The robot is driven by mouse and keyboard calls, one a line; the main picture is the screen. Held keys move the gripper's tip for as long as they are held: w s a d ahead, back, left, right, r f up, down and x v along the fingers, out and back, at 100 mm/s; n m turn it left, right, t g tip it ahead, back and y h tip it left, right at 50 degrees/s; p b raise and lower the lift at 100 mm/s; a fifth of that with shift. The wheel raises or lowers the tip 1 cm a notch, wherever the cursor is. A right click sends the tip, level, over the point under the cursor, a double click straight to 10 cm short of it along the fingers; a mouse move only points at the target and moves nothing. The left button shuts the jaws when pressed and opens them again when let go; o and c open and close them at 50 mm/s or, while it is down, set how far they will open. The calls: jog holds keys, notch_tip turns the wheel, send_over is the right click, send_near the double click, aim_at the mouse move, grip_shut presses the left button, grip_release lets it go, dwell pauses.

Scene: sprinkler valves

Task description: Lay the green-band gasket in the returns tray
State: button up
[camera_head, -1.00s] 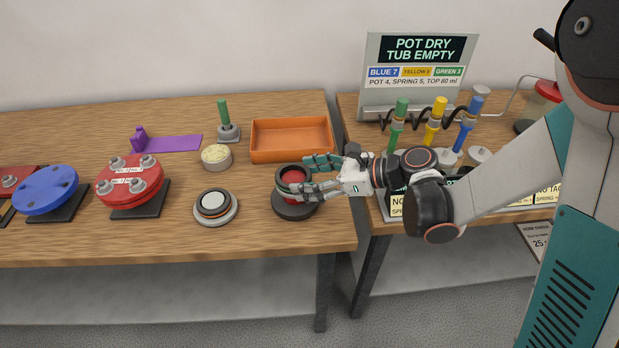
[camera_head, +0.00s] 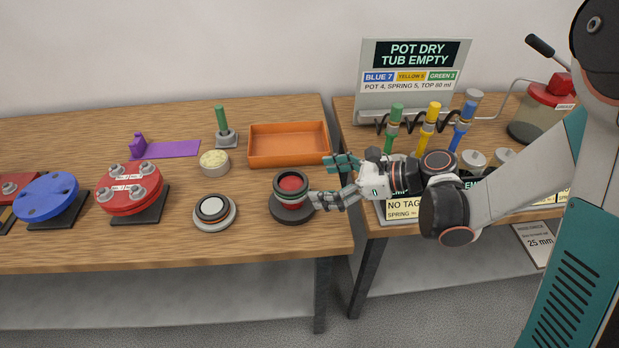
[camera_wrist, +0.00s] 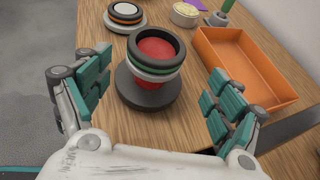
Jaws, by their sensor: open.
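The green-band gasket (camera_wrist: 155,67) is a thick dark ring with green and white bands in the wrist view. It sits around the red centre (camera_wrist: 157,48) of a round black stand (camera_wrist: 130,92). In the head view the gasket (camera_head: 290,192) is near the front right of the left table. My gripper (camera_head: 326,180) is open and empty, just right of the gasket and apart from it. In the wrist view its fingers (camera_wrist: 145,85) are spread to either side of the stand. An orange tray (camera_head: 288,158), likely the returns tray, lies empty behind the gasket.
An orange-banded ring (camera_head: 213,207) on a pale base is left of the stand. A cream-filled tub (camera_head: 214,162) and a green-handled tool (camera_head: 222,118) stand left of the tray. A gap separates the tables. A sign board (camera_head: 415,80) and colored posts stand on the right table.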

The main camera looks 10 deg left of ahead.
jog(key=s+d+r+n+t+h, duration=0.1)
jog(key=s+d+r+n+h, duration=0.3)
jog(key=s+d+n, duration=0.1)
jog(key=s+d+r+n+t+h+p, duration=0.1)
jog(key=s+d+r+n+t+h, duration=0.1)
jog(key=s+d+r+n+h, duration=0.2)
jog(key=s+d+r+n+t+h, duration=0.1)
jog(key=s+d+r+n+h, duration=0.3)
jog(key=d+n, duration=0.6)
jog(key=s+d+h, duration=0.1)
jog(key=d, duration=0.3)
jog(key=shift+s+t+p, duration=0.35)
jog(key=shift+s+t, duration=0.05)
jog(key=shift+o, duration=0.4)
jog(key=shift+s+d+r+n, duration=0.1)
jog(key=shift+s+d+n, duration=0.1)
jog(key=shift+d+n, duration=0.2)
